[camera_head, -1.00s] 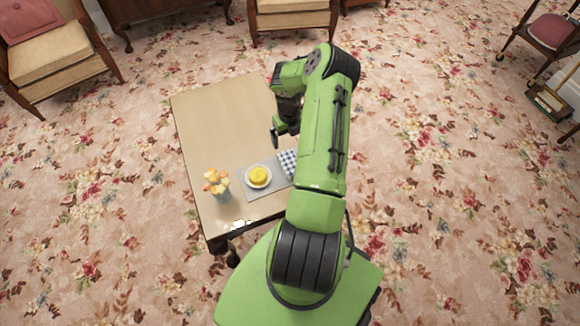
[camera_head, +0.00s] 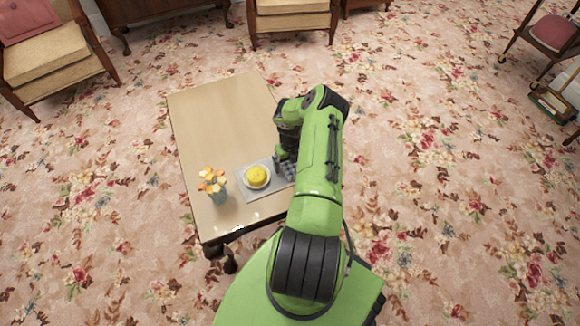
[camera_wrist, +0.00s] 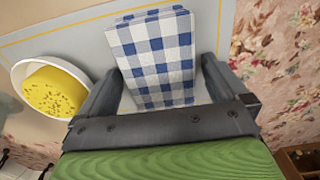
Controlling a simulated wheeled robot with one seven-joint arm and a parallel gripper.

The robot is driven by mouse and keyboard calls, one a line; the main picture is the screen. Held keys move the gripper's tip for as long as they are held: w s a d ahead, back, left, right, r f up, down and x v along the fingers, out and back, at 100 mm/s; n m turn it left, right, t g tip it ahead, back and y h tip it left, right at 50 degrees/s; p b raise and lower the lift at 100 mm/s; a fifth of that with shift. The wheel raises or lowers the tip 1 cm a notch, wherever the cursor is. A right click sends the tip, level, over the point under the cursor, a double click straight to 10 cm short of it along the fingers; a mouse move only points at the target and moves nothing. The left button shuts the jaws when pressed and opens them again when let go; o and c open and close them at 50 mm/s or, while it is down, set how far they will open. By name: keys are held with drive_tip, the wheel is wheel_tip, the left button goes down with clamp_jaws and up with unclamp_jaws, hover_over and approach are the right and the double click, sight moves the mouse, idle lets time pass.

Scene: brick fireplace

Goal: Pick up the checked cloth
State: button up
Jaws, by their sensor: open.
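The blue-and-white checked cloth (camera_wrist: 155,55) lies folded on a grey placemat (camera_wrist: 85,47), in the wrist view just beyond and between my fingers. In the head view the cloth (camera_head: 291,171) is mostly hidden behind my gripper and arm. My gripper (camera_wrist: 155,85) is open, with one finger at each side of the cloth's near part. In the head view my gripper (camera_head: 281,165) is over the right end of the placemat (camera_head: 252,194). I cannot tell whether the fingers touch the cloth.
A vase of orange flowers (camera_head: 212,182) stands at the table's left edge. The table's (camera_head: 220,115) far half is clear. Armchairs stand farther back.

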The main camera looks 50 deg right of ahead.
drive_tip(key=shift+r, duration=0.15)
drive_tip(key=c, duration=1)
drive_tip(key=shift+r, duration=0.1)
wheel_tip(320, 180, up, 10)
drive_tip(key=p, duration=0.3)
drive_tip(key=shift+p, duration=0.4)
